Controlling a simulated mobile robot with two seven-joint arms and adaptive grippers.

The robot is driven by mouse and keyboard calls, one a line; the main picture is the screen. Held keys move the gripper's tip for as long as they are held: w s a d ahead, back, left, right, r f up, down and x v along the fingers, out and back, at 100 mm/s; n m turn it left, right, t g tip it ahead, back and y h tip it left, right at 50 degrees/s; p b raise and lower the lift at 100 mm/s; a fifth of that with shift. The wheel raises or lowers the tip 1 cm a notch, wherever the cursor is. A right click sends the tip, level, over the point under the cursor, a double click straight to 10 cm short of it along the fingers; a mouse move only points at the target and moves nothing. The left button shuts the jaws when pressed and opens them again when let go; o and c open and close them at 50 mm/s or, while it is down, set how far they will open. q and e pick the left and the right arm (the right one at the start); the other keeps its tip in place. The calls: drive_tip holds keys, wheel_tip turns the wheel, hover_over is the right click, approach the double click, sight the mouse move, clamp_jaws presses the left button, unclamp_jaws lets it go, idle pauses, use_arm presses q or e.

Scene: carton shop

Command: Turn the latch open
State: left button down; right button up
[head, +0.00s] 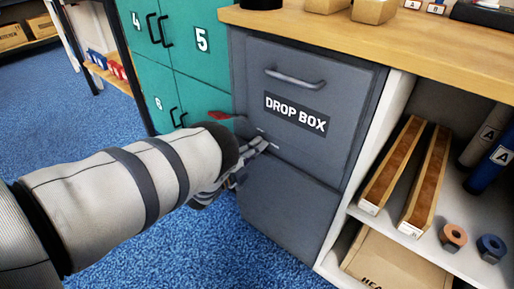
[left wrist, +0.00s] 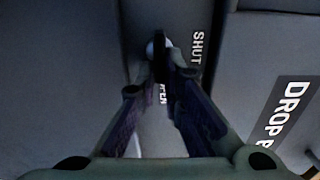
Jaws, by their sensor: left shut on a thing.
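The grey drop box (head: 300,85) has a "DROP BOX" label and a bar handle on its upper door. My left gripper (head: 257,146) is at the lower left of that door, shut on the latch. In the left wrist view the latch (left wrist: 160,46) shows as a small dark bar with a pale round part, between the fingertips of my left gripper (left wrist: 163,72). A "SHUT" mark (left wrist: 196,47) is beside it, and an "OPEN" mark (left wrist: 162,93) is partly hidden by the fingers. In the head view my gripper hides most of the latch. My right gripper is out of view.
Green lockers (head: 185,45) stand left of the box, and a small red piece (head: 221,115) juts out near its left edge. A wooden counter (head: 400,40) lies above. A white shelf (head: 395,222) with cartons and rolls is at right. Blue carpet (head: 115,120) is open at left.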

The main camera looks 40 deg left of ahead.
use_arm(q)
drive_tip(key=shift+w+r, duration=0.1)
drive_tip(key=c, duration=1.7)
unclamp_jaws()
drive_tip(key=s, duration=0.8)
drive_tip(key=s+a, duration=0.1)
drive_tip(key=s, duration=0.3)
